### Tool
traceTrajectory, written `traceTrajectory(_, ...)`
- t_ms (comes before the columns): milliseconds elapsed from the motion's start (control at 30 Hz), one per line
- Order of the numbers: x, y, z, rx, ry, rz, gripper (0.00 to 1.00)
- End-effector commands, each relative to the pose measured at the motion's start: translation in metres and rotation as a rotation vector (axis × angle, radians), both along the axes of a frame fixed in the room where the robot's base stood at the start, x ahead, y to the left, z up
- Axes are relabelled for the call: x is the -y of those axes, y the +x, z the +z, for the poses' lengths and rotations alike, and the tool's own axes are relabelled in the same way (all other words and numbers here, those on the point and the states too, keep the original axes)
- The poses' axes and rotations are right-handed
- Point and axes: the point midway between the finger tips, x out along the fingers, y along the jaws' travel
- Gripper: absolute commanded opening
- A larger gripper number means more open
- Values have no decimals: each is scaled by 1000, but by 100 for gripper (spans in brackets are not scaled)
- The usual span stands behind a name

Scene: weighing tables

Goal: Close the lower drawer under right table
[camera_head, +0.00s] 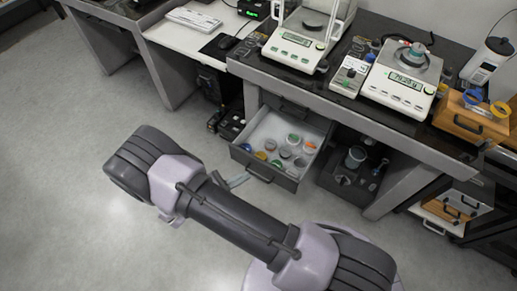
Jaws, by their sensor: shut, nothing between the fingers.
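The lower drawer (293,177) under the right table (310,89) stands pulled out, with its dark front and grey handle facing me. Several small jars with coloured lids lie in its white inside. The dark drawer front above it (284,105) looks shut. A small part of my gripper (238,181) shows beyond my arm, just in front of and left of the open drawer's front. It is shut and holds nothing. The rest of it is hidden behind my arm, and I cannot tell whether it touches the drawer.
Two balances (297,48) (401,80) stand on the right table. A dark bin (349,179) with a cup is on the floor right of the drawer, near the table leg. A wooden box (470,118) sits at the table's right end. The floor at left is clear.

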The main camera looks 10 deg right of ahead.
Motion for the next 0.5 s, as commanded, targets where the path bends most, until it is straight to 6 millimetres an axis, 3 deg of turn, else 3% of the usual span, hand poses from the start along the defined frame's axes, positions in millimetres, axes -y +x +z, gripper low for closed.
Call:
traceTrajectory(33,-3,-8,-39,-42,-73,115,0)
traceTrajectory(100,-7,-15,-75,-79,-148,250,0)
traceTrajectory(200,-8,-22,-104,-111,-207,362,0)
traceTrajectory(333,-3,-20,-116,-121,-224,395,0)
traceTrajectory(500,20,1,-126,-120,-224,388,0)
